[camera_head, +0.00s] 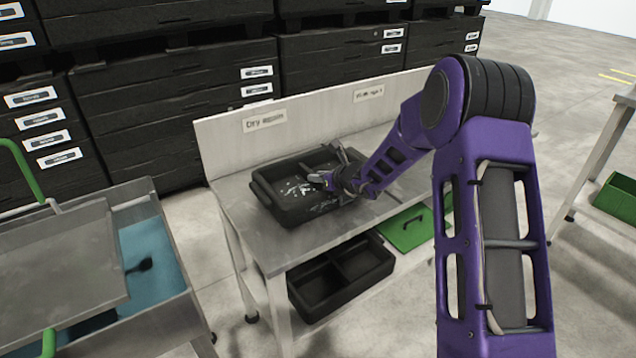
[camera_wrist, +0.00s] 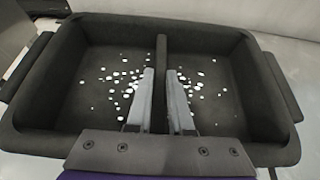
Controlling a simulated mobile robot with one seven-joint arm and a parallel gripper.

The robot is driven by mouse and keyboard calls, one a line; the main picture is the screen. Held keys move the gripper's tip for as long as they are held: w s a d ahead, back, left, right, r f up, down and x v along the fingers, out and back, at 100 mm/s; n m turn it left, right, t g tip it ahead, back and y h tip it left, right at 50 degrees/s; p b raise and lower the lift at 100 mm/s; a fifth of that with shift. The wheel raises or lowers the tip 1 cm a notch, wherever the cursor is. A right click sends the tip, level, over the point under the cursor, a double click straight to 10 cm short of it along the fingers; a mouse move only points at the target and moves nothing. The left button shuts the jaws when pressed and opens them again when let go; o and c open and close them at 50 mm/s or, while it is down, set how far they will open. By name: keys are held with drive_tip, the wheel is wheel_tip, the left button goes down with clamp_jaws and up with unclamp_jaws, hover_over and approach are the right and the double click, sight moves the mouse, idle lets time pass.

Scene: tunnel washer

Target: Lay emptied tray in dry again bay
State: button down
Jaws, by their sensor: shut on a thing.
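A black two-compartment tray (camera_head: 268,186) rests on or just above the steel table, below a sign (camera_head: 264,121) reading "Dry again". In the wrist view the tray (camera_wrist: 60,60) fills most of the picture, with small white specks scattered on the floor of both compartments. My gripper (camera_head: 328,182) reaches into the tray from the right. In the wrist view its two grey fingers (camera_wrist: 161,95) stand either side of the tray's middle divider (camera_wrist: 161,60), shut on it. Whether the tray's underside touches the table is hidden.
A second sign (camera_head: 368,93) marks the bay to the right. A steel basin (camera_head: 150,245) stands at left. Stacked black crates (camera_head: 180,90) stand behind.

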drive_tip(key=shift+f, duration=0.6)
drive_tip(key=shift+f, duration=0.15)
drive_tip(key=c, duration=0.8)
unclamp_jaws()
drive_tip(key=shift+s+d+r, duration=0.15)
drive_tip(key=shift+r, duration=0.15)
drive_tip(key=p+v, duration=0.1)
drive_tip(key=v, duration=1)
drive_tip(key=shift+s+d, duration=0.1)
drive_tip(key=shift+s, duration=0.1)
